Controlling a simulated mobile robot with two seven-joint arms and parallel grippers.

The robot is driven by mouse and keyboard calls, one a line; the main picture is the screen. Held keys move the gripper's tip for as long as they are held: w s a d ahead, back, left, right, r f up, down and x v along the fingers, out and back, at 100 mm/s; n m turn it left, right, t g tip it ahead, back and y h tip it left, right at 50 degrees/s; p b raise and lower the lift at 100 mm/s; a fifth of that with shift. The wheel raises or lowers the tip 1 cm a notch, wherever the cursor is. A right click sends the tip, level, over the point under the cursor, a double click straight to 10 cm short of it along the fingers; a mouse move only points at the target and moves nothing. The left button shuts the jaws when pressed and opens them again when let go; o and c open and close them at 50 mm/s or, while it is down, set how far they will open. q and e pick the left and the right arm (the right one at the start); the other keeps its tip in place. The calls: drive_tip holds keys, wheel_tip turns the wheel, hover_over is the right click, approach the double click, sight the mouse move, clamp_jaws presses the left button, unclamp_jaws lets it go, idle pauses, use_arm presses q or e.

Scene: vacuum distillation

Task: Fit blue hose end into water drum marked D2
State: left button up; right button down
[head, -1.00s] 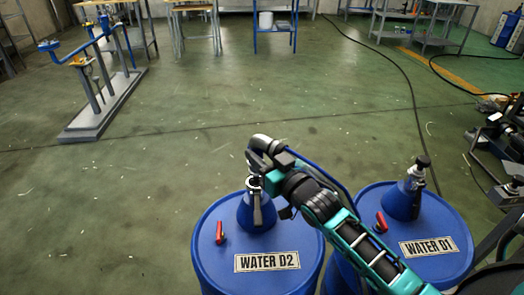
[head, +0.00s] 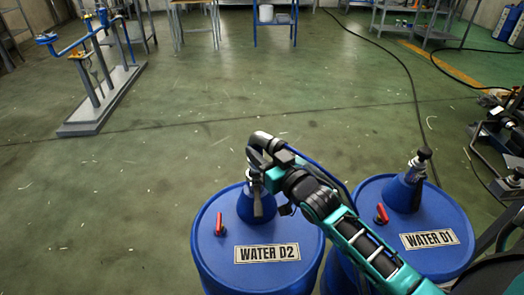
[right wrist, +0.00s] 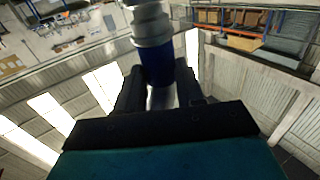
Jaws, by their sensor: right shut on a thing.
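The blue water drum marked WATER D2 (head: 222,262) stands at the bottom centre of the head view. A blue cone (head: 243,210) rises from its lid, with a red-handled valve (head: 219,226) beside it. My right gripper (head: 258,186) is right above this cone and hides its top. In the right wrist view the gripper is shut on the blue hose end (right wrist: 158,62), a blue cylinder with grey rings. The blue hose (head: 325,170) runs behind my right arm. Whether the hose end touches the drum's fitting is hidden. My left gripper is out of view.
A second drum, WATER D1 (head: 445,262), stands close on the right, with an upright black-topped fitting (head: 420,165) on its cone. A grey stand with blue pipes (head: 98,112) is far left. The green floor (head: 200,140) beyond the drums is mostly clear.

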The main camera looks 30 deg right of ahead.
drive_tip(key=shift+r+p, duration=0.15)
drive_tip(key=shift+p, duration=0.55)
idle(1.1)
drive_tip(key=shift+f+b, duration=1.45)
drive_tip(key=shift+f, duration=0.9)
drive_tip(key=c, duration=0.9)
unclamp_jaws()
drive_tip(key=shift+o, duration=1.4)
drive_tip(key=shift+f, duration=0.1)
drive_tip(key=s+d+p, duration=0.1)
drive_tip(key=s+p, duration=0.1)
drive_tip(key=s, duration=1)
drive_tip(key=shift+s+d, duration=0.2)
drive_tip(key=shift+s, duration=0.2)
